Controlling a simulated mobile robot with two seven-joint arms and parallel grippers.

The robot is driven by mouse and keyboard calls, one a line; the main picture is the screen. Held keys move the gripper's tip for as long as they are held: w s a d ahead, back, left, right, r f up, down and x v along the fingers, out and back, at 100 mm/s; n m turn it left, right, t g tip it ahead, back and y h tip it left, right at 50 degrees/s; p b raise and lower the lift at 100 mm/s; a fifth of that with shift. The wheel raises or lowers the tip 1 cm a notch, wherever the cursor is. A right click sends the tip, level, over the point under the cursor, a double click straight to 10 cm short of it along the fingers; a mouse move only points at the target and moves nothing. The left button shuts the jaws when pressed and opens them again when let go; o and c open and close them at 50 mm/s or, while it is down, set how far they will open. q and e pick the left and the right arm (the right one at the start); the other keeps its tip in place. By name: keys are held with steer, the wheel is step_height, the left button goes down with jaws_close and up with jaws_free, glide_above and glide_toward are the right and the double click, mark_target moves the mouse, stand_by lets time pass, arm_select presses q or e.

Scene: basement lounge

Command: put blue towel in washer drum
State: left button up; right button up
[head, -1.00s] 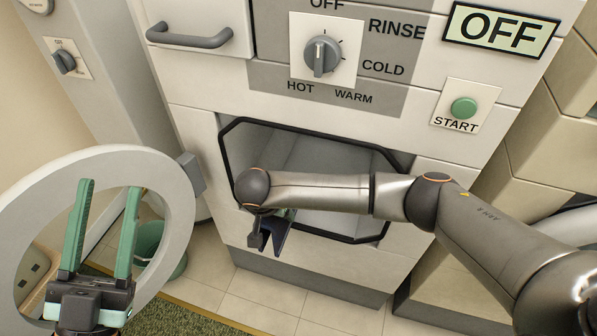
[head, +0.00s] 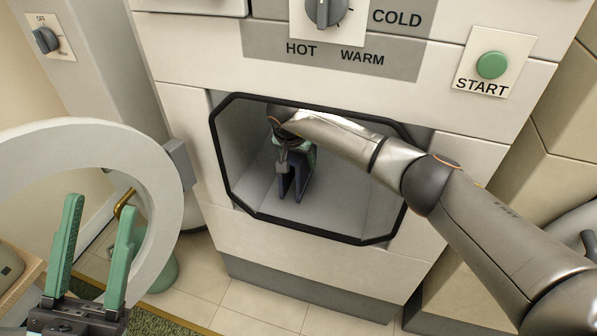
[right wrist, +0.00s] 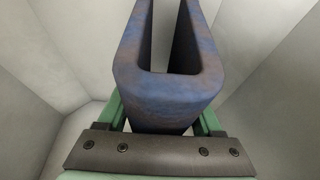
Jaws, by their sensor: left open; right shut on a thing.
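The washer drum (head: 345,205) is a pale angular cavity behind a black-rimmed opening in the washer front. The round white washer door (head: 150,165) stands open at the left. My right arm reaches in through the opening, and my right gripper (head: 293,170) is inside the drum. It is shut on the blue towel (head: 288,187), a dark blue folded U-shaped piece. The towel fills the middle of the right wrist view (right wrist: 168,95), between the green fingers, with pale drum walls around it. My left gripper (head: 95,245) is open and empty in front of the door.
The washer front (head: 180,115) has a dial (head: 325,10) and a green START button (head: 491,65) above the opening. A green bucket (head: 160,270) stands on the tiled floor behind the door. The drum's right side is clear.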

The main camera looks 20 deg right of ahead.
arm_select(q)
steer(key=shift+d+f, duration=0.15)
steer(key=shift+f, duration=0.65)
arm_select(e)
steer(key=shift+w+f, duration=0.1)
steer(key=shift+f, duration=0.6)
arm_select(q)
steer(key=shift+f+b, duration=0.1)
steer(key=shift+b, duration=0.2)
arm_select(e)
steer(key=shift+f, duration=0.1)
steer(key=shift+f, duration=0.15)
steer(key=o, duration=1.5)
